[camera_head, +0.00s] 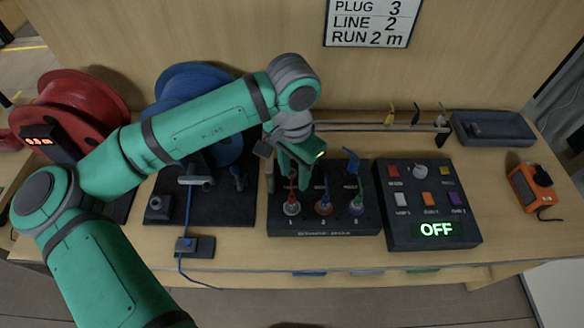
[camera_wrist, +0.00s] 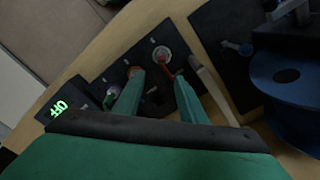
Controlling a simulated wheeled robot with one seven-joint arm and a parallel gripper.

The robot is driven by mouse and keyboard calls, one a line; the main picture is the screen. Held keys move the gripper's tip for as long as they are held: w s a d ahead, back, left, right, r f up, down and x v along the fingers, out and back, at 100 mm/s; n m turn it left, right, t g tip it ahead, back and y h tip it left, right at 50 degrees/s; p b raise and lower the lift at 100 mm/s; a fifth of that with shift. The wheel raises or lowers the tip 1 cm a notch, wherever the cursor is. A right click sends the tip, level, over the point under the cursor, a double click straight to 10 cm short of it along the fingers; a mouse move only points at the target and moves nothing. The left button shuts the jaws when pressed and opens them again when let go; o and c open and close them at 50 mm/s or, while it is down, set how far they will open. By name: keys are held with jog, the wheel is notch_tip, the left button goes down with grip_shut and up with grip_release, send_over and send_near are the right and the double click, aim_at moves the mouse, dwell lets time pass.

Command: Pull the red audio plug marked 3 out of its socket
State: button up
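A black socket box (camera_head: 325,227) stands on the bench, with three plugs in a row. The red plug (camera_head: 292,190) stands upright at the left, in a pale round socket (camera_head: 291,209). It also shows in the wrist view (camera_wrist: 166,66). Beside it are the orange-ringed plug (camera_head: 324,207) and the purple plug (camera_head: 357,206). The marks on the box are too small to read. My gripper (camera_head: 294,182) points down over the red plug. In the wrist view its two fingers (camera_wrist: 157,90) are apart, with the red plug near the gap; no contact is clear.
A black panel (camera_head: 433,180) with buttons and an OFF display stands right of the box. Blue (camera_head: 185,85) and red (camera_head: 85,105) reels stand at the left. A metal rail (camera_head: 365,127) runs behind. A sign (camera_head: 372,22) reads plug 3, line 2, run 2 m.

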aim_at(292, 193)
jog(key=shift+a+f, duration=0.1)
jog(key=shift+a, duration=0.15)
jog(key=shift+f, duration=0.25)
notch_tip(292, 193, down, 10)
jog(key=shift+f, duration=0.1)
grip_shut()
